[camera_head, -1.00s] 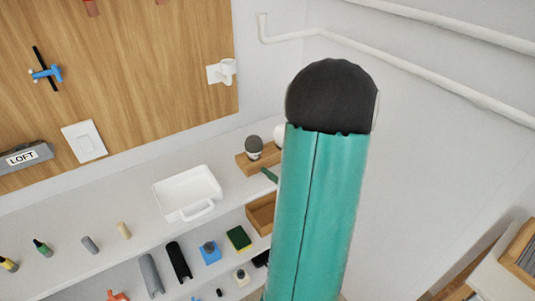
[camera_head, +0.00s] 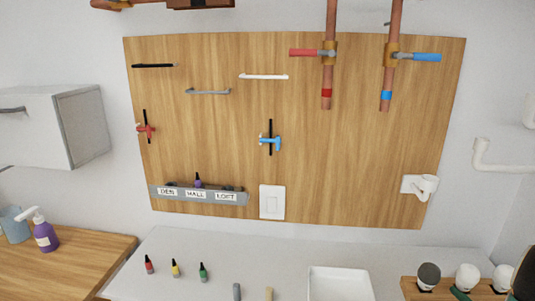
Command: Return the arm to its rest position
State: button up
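My gripper is not in view. Only a small dark rounded piece at the lower right edge, which may be part of my arm, shows in the head view; the rest of the arm is out of frame. I cannot tell the arm's pose from this.
A wooden wall panel (camera_head: 350,170) carries red and blue valves, handles, a labelled grey holder (camera_head: 198,195) and a white switch (camera_head: 272,202). Below, a white counter (camera_head: 235,260) holds small bottles and a white tray (camera_head: 340,283). A purple soap bottle (camera_head: 45,237) stands on the left.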

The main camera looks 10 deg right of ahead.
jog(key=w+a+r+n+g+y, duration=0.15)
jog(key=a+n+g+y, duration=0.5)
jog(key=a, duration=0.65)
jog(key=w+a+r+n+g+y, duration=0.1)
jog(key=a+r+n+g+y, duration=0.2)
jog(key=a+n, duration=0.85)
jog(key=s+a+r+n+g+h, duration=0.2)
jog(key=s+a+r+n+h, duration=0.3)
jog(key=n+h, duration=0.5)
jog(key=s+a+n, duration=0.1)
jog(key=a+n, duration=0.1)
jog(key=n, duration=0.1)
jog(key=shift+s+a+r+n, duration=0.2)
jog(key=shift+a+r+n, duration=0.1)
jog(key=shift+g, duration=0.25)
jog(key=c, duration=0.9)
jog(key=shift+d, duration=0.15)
